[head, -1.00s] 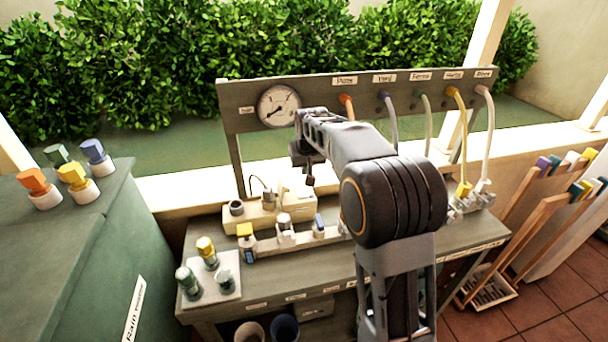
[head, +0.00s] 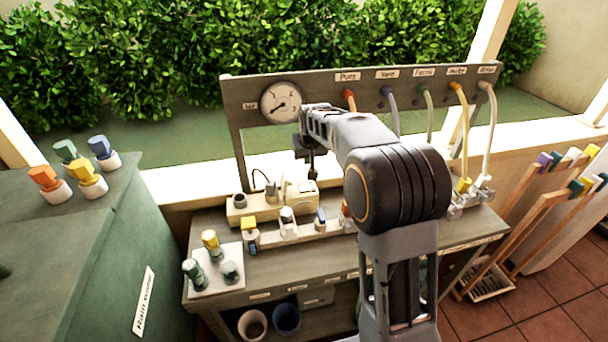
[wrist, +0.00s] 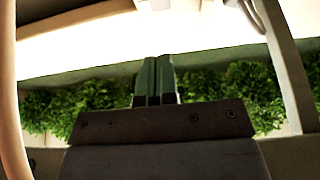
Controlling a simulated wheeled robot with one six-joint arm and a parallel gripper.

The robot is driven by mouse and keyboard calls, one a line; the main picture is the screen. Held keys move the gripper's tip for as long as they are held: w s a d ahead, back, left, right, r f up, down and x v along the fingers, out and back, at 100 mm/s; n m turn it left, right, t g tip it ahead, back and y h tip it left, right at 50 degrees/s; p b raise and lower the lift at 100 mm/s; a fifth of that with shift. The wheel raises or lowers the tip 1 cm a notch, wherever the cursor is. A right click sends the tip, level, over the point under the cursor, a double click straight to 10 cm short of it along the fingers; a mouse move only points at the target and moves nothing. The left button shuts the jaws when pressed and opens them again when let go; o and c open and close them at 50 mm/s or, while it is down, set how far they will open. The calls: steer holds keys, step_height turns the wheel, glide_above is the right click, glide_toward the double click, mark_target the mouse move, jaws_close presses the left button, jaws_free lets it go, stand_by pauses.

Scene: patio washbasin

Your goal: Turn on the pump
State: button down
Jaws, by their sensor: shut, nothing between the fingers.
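A cream box (head: 240,219) sits at the back of the grey bench, with a dark round socket, a plug with a black cord and a raised pale block (head: 307,187) at its right end. I cannot read which part is the pump's switch. My gripper (head: 312,178) points down, shut and empty, over or just behind this raised block; I cannot tell whether it touches. In the wrist view its two green-grey fingers (wrist: 154,82) are pressed together with nothing between them. My arm hides part of the bench to the right.
A round gauge (head: 281,102) and a labelled rail with coloured hoses (head: 464,130) stand behind. A row of coloured valves (head: 288,224) lies in front of the box. Capped bottles (head: 195,273) stand on a pale tray at left. A green tank (head: 95,240) is further left.

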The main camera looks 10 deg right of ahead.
mark_target(304, 185)
steer(key=shift+f, duration=0.1)
steer(key=p+x, duration=0.2)
steer(key=x, duration=1.2)
steer(key=shift+p, duration=0.3)
steer(key=shift+w+f+g+p, duration=0.1)
steer(key=shift+w+g+p, duration=0.1)
steer(key=shift+g+p, duration=0.35)
steer(key=shift+f, duration=0.15)
steer(key=shift+s+f+b, duration=0.1)
steer(key=shift+s+b, duration=0.15)
steer(key=shift+b, duration=0.05)
steer(key=shift+s, duration=0.65)
